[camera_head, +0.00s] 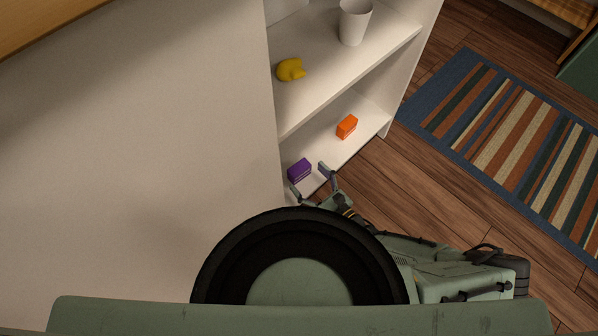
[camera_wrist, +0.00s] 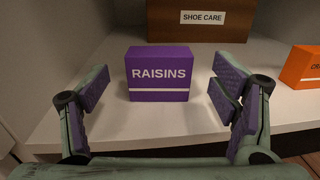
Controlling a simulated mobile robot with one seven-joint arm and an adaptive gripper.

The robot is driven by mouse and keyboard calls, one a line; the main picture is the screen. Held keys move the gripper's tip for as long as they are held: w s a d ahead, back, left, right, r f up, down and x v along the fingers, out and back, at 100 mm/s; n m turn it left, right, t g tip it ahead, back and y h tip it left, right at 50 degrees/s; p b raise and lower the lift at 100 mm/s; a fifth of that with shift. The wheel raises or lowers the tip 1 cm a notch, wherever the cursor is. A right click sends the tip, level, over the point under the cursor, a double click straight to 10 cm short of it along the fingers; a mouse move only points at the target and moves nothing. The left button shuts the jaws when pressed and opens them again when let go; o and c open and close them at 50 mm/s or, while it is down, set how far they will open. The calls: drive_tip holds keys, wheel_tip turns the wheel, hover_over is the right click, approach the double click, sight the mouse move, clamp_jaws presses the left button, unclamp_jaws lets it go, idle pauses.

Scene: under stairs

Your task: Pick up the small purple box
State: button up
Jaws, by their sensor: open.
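The small purple box (camera_head: 299,170) lies on the bottom shelf near the left wall in the head view. In the wrist view the purple box (camera_wrist: 159,74) reads "RAISINS" and stands upright, facing me. My gripper (camera_head: 310,180) is open at the front of the shelf, just short of the box. In the wrist view my gripper (camera_wrist: 158,91) has one finger on either side of the box's near face, with gaps on both sides. The box rests on the shelf, and nothing is between the fingers at their near part.
An orange box (camera_head: 347,127) sits to the right on the bottom shelf (camera_head: 325,149). A brown "SHOE CARE" box (camera_wrist: 201,20) stands behind the purple box. The upper shelf holds a yellow object (camera_head: 290,69) and a white cup (camera_head: 355,22). A striped rug (camera_head: 510,140) lies right.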

sight(303, 172)
drive_tip(key=x, duration=0.5)
drive_tip(key=shift+r, duration=0.25)
drive_tip(key=shift+c, duration=0.5)
drive_tip(key=c, duration=1.1)
drive_tip(key=shift+c, duration=0.2)
wheel_tip(303, 172, up, 10)
drive_tip(key=p, duration=0.3)
drive_tip(key=shift+p, duration=0.35)
